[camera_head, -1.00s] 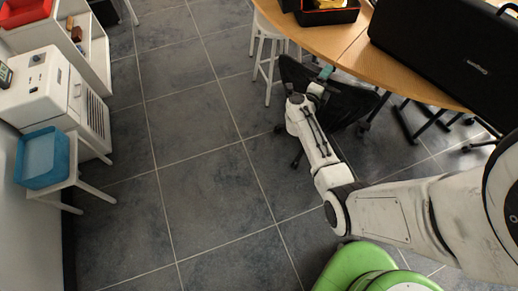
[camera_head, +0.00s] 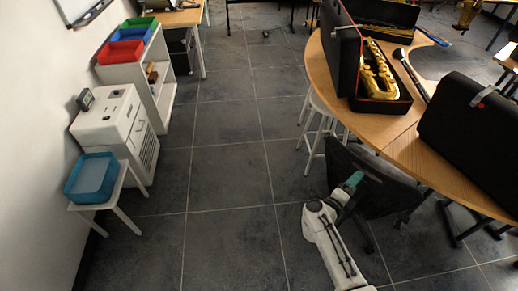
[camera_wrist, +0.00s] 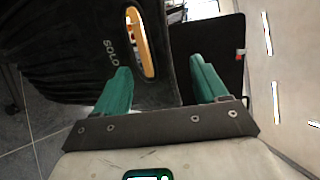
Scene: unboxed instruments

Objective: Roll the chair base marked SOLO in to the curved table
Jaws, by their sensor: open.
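The black chair (camera_head: 375,185) stands at the near edge of the curved wooden table (camera_head: 400,150), with part of it close to or under the rim. My gripper (camera_head: 350,186) is at the chair back's upper left in the head view. In the wrist view my gripper (camera_wrist: 162,85) has its teal fingers apart, with the back's slotted edge part ahead of the gap. Contact cannot be told. The chair's wheels are mostly hidden.
White stools (camera_head: 318,125) stand left of the chair at the table's edge. An open case with a golden saxophone (camera_head: 377,75) and a black case (camera_head: 475,140) lie on the table. Shelves and a blue tray (camera_head: 92,178) line the left wall. The tiled floor between is clear.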

